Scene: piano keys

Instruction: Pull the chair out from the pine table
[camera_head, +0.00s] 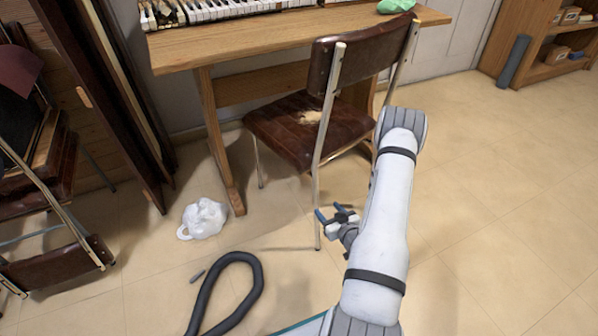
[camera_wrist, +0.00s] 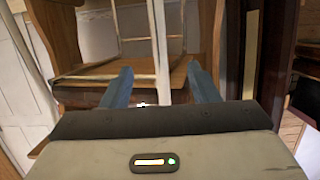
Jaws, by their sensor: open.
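The chair (camera_head: 288,128) has a worn brown seat, a dark brown backrest and thin metal legs. It stands upright, its seat partly under the pine table (camera_head: 240,38) and its backrest facing the room. My gripper (camera_head: 335,213) is open and empty, low beside the chair's near metal leg, just right of it. In the wrist view, my gripper's blue fingers (camera_wrist: 162,80) stand apart, and a pale metal chair tube (camera_wrist: 158,45) runs upright in the gap between them. I cannot tell how far beyond the fingertips it is. My arm hides part of the chair's right side.
A white crumpled bag (camera_head: 203,218) and a dark hose (camera_head: 228,290) lie on the floor at left. Folded chairs (camera_head: 50,190) stand at far left. A wooden shelf (camera_head: 540,50) is at back right. The floor at right is clear.

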